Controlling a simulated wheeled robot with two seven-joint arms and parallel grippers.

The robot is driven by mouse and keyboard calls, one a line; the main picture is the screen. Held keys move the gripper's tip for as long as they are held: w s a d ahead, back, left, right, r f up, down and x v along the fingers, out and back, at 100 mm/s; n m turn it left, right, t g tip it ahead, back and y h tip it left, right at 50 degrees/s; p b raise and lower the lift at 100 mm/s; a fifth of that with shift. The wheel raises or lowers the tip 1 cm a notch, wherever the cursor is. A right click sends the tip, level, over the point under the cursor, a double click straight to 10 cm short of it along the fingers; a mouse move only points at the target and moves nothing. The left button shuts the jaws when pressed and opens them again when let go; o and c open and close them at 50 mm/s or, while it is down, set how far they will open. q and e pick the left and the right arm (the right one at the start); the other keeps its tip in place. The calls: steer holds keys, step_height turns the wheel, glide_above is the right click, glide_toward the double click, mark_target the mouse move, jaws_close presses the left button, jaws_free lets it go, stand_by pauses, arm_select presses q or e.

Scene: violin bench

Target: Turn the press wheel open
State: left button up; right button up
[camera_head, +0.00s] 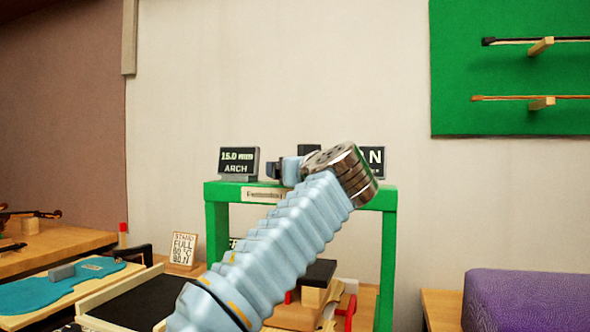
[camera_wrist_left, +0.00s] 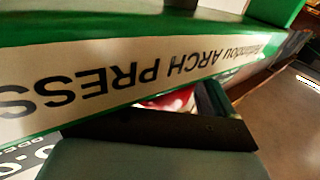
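The green arch press (camera_head: 389,250) stands in the middle of the head view, its crossbeam partly behind my left arm. I cannot make out the press wheel; my arm and wrist cover the beam's middle. A small part of my left gripper (camera_head: 282,170) shows just above the beam. In the left wrist view the beam's label (camera_wrist_left: 120,73), reading ARCH PRESS upside down, is very close. A dark bar and grey block of the gripper (camera_wrist_left: 170,130) lie just below it in the picture. Its finger opening is hidden. My right gripper is out of view.
A display reading 15.0 ARCH (camera_head: 238,163) stands on the beam's left end. A second display (camera_head: 376,160), partly hidden, shows an N at the right. A wooden block with a dark top (camera_head: 316,282) sits under the press. A purple padded thing (camera_head: 527,300) is at right.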

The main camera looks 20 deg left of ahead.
arm_select(q)
steer(key=shift+s+d, duration=0.1)
steer(key=b+v, duration=0.3)
steer(key=v, duration=1)
steer(key=shift+s+d+b, duration=0.2)
steer(key=shift+b, duration=0.1)
steer(key=shift+f, duration=0.1)
